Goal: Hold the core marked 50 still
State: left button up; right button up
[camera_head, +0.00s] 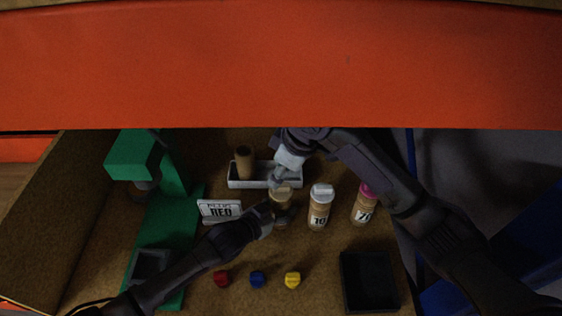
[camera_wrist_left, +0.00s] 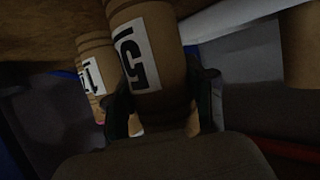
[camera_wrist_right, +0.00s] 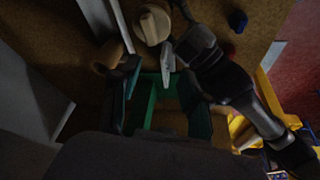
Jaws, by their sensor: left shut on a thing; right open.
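My right gripper (camera_head: 278,178) is open just above and behind the core, empty. In the right wrist view the core's pale top (camera_wrist_right: 152,22) lies beyond the open fingers. The core marked 10 (camera_head: 319,212) with a white top and the core marked 70 (camera_head: 364,207) with a pink top stand to the right.
A pale tray (camera_head: 241,182) with a plain brown cylinder (camera_head: 244,160) lies behind. A RED sign (camera_head: 219,211) and green machine (camera_head: 167,226) are left. Red (camera_head: 221,278), blue (camera_head: 257,279) and yellow (camera_head: 292,280) pieces lie in front, with a black box (camera_head: 368,282) at right.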

aim_at(281, 185)
pick_arm(q)
jog(key=shift+w+a, duration=0.1)
pick_arm(e)
jog(key=w+r+n+g+h, duration=0.2)
jog(key=w+r+n+h, duration=0.1)
jog(key=n, duration=0.2)
notch_tip(281, 185, down, 12)
jog(key=shift+w+r, duration=0.1)
jog(key=shift+w, duration=0.05)
dwell(0.4)
grip_shut()
jog(key=shift+r, duration=0.15)
dwell(0.6)
